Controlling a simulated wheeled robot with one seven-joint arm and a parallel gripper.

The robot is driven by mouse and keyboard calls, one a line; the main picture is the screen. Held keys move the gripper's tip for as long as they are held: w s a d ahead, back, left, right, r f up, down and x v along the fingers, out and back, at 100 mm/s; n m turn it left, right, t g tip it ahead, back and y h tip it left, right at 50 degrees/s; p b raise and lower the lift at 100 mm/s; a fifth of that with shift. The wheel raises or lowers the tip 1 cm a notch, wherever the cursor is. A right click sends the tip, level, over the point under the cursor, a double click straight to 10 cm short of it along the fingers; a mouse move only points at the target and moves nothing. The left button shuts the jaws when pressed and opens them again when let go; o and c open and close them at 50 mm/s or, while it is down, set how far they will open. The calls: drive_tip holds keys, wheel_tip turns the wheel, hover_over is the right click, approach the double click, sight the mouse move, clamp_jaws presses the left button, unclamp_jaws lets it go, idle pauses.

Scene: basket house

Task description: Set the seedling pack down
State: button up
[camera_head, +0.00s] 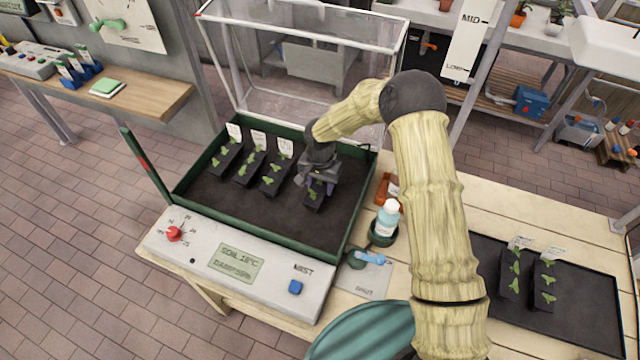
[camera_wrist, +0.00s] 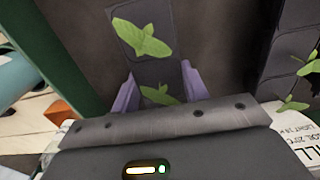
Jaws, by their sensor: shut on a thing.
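My gripper (camera_head: 321,184) is over the right part of a green-rimmed propagator tray (camera_head: 352,224), with its purple fingers shut on a seedling pack (camera_head: 313,200). In the wrist view the gripper (camera_wrist: 158,80) has one finger on each side of the dark pack (camera_wrist: 150,72), with green leaves showing. I cannot tell whether the pack touches the dark tray floor. Several other packs stand in a row to its left, with white labels; the nearest is one seedling pack (camera_head: 273,180). My gripper hides the held pack's far end.
The tray's clear lid (camera_head: 300,75) is open at the back. A control panel (camera_head: 235,262) runs along the front. A bottle (camera_head: 387,218) stands just right of the tray. Two packs sit on a black mat (camera_head: 580,318) at the right. The tray floor before the held pack is bare.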

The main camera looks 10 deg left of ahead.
sight(320, 185)
drive_tip(key=shift+f, duration=0.15)
drive_tip(key=o, duration=1.1)
drive_tip(key=shift+c, duration=0.2)
wheel_tip(320, 185, up, 12)
drive_tip(key=b, duration=0.2)
drive_tip(key=shift+r+b, duration=0.2)
drive_tip(key=shift+b, duration=0.1)
